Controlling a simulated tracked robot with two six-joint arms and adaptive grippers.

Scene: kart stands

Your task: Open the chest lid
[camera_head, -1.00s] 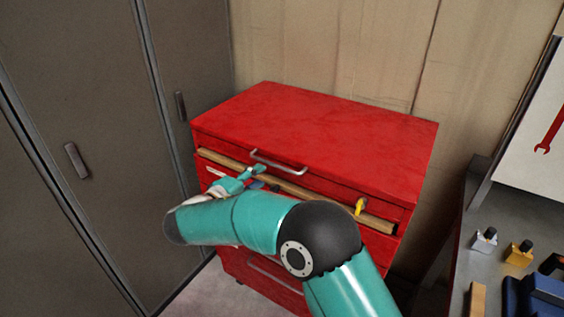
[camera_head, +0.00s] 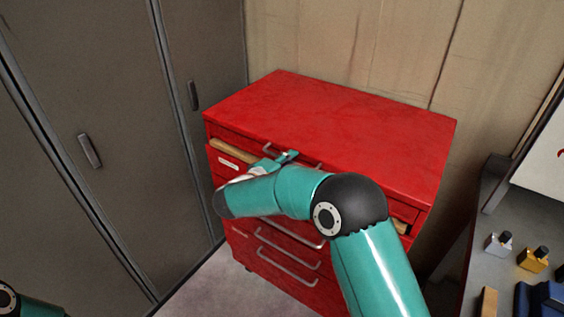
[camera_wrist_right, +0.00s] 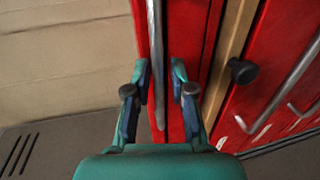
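The red chest (camera_head: 330,130) stands against the wall with its lid down. A metal lid handle (camera_head: 312,163) runs along the lid's front edge. My right gripper (camera_head: 290,155) is at this handle, and my forearm hides part of the chest's front. In the right wrist view the handle (camera_wrist_right: 157,60) passes between the two spread fingertips of the gripper (camera_wrist_right: 161,72). There is a gap on both sides of the bar, so the gripper looks open. My left gripper is out of view; only a bit of teal arm shows at the lower left.
Grey lockers (camera_head: 110,130) stand close on the left. A wooden strip (camera_head: 233,151) lies below the lid, above drawers with metal handles (camera_head: 287,268). A bench (camera_head: 475,245) with small items stands on the right.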

